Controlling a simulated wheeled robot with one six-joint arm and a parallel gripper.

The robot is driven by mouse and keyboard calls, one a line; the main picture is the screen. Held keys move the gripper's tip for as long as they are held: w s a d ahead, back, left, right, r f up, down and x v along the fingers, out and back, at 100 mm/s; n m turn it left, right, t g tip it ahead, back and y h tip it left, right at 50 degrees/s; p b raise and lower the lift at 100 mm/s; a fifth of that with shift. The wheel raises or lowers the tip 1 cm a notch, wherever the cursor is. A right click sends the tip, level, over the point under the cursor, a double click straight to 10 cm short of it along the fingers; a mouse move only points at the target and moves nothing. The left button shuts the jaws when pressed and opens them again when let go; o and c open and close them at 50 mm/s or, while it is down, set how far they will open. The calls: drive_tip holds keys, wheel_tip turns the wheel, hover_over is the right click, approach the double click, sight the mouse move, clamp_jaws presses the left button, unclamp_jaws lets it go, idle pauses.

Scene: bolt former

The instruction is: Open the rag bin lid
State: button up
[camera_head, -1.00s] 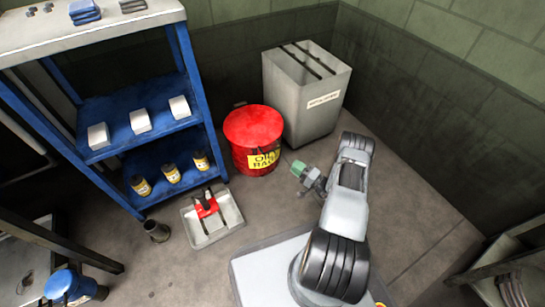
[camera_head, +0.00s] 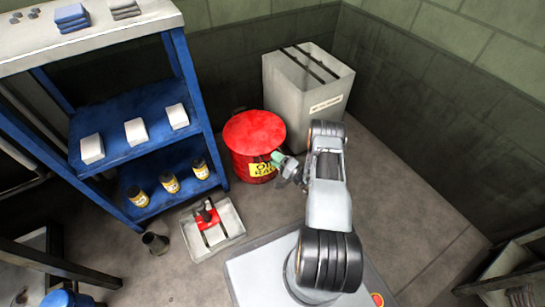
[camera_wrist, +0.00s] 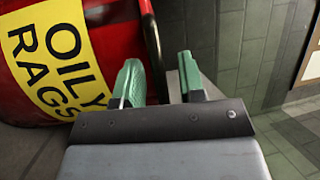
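The red rag bin (camera_head: 243,160) stands on the floor, with its round red lid (camera_head: 254,131) down on top. Its yellow "OILY RAGS" label shows in the wrist view (camera_wrist: 58,55). My gripper (camera_head: 277,158) is at the bin's front right side, below the lid's rim, and covers part of the label. In the wrist view its two green fingertips (camera_wrist: 161,79) are apart. A dark curved bar (camera_wrist: 151,35) on the bin's side shows in the gap between them. I cannot tell whether the fingers touch it.
A tall grey bin (camera_head: 300,105) stands behind and right of the red bin. A blue shelf (camera_head: 110,135) with white boxes and small jars is on the left. A grey tray (camera_head: 228,225) with a red item lies on the floor in front. Open floor lies to the right.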

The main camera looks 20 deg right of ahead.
drive_tip(key=shift+w+a, duration=0.1)
drive_tip(key=shift+a, duration=0.1)
clamp_jaws()
idle(0.5)
